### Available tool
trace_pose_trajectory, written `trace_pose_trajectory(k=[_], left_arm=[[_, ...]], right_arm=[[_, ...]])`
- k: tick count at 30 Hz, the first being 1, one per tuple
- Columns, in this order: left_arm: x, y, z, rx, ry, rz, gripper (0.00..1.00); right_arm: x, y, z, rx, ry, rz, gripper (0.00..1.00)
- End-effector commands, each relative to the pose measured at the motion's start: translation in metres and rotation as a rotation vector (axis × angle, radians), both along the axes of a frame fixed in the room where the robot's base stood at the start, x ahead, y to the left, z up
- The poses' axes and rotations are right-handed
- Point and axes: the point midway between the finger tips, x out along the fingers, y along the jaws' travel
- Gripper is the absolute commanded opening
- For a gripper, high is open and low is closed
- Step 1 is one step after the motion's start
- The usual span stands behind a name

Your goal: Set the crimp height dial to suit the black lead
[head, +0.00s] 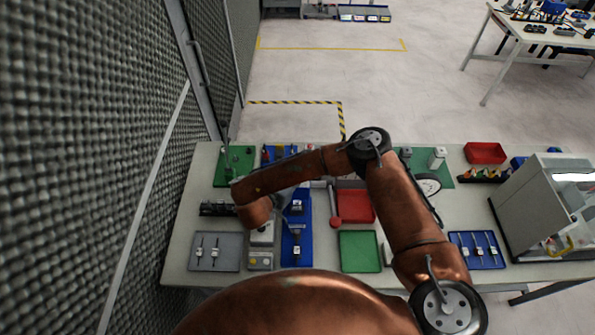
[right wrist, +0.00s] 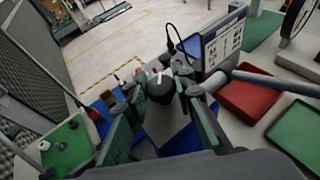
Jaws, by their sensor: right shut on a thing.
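In the right wrist view a black round dial knob (right wrist: 160,88) with a white pointer mark sits between the fingertips of my right gripper (right wrist: 163,80). The gripper is shut on the knob, with green-padded fingers on both sides. A panel with a printed chart (right wrist: 222,42) stands just beyond it. In the head view my right arm reaches across the bench and hides the dial. Thin leads lie on a grey tray (head: 230,252) at the front left and a blue tray (head: 460,238) at the right. I cannot tell which lead is black. My left gripper is not in view.
A red tray (head: 356,206) and a green tray (head: 360,252) lie at the bench middle. A red-balled lever (head: 336,222) stands beside them. A grey machine (head: 535,205) stands at the right end. A foam-covered wall (head: 90,150) rises close on the left.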

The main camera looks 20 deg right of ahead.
Motion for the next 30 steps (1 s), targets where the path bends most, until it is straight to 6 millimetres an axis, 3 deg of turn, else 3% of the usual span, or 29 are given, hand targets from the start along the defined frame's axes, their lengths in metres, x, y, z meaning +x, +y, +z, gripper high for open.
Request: trace_pose_trajectory(k=[5,6,13,23,30], left_arm=[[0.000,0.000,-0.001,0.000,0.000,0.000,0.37],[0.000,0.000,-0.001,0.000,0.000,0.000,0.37],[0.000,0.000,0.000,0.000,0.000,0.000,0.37],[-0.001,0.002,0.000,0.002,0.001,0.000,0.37],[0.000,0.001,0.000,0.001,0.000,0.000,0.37]], right_arm=[[-0.002,0.001,-0.004,0.001,0.007,0.003,0.00],[-0.002,0.001,-0.004,0.002,0.007,0.004,0.25],[-0.001,0.000,-0.002,0.001,0.004,0.002,0.41],[-0.002,0.002,0.000,0.000,0.003,0.004,0.41],[-0.016,0.019,0.011,-0.003,-0.001,0.008,0.41]])
